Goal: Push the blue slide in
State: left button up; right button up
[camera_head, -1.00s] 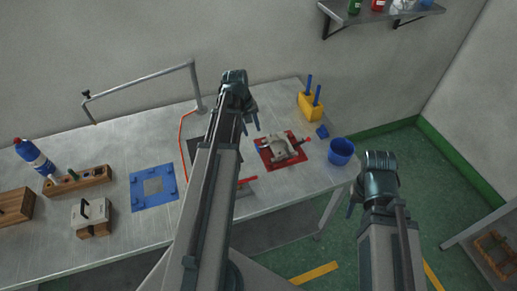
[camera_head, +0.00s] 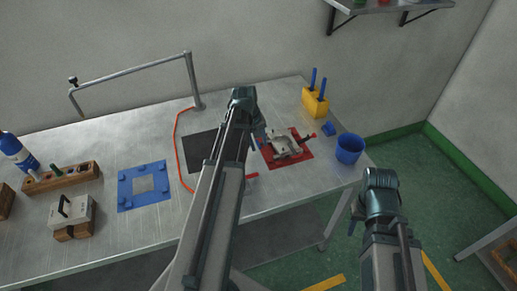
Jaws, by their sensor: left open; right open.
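A grey metal mould (camera_head: 288,143) sits on a red plate (camera_head: 301,162) near the right end of the table. A small blue part, which looks like the blue slide (camera_head: 263,137), shows at the mould's left side. A red-handled part (camera_head: 306,136) sticks out at its right. My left gripper (camera_head: 256,134) is open, close to the left of the mould and the blue part; whether it touches cannot be told. My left arm hides part of the table. My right gripper (camera_head: 357,212) is open and empty, off the table's right front edge.
A blue cup (camera_head: 349,148) and a yellow holder with blue-handled tools (camera_head: 315,101) stand right of the mould. A dark mat (camera_head: 201,150), an orange hose (camera_head: 177,140) and a blue frame (camera_head: 128,190) lie left. A metal pipe arm (camera_head: 135,75) rises behind.

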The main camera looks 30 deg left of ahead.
pick_arm(q)
jog(key=shift+f, duration=0.1)
grip_shut()
dwell(1.4)
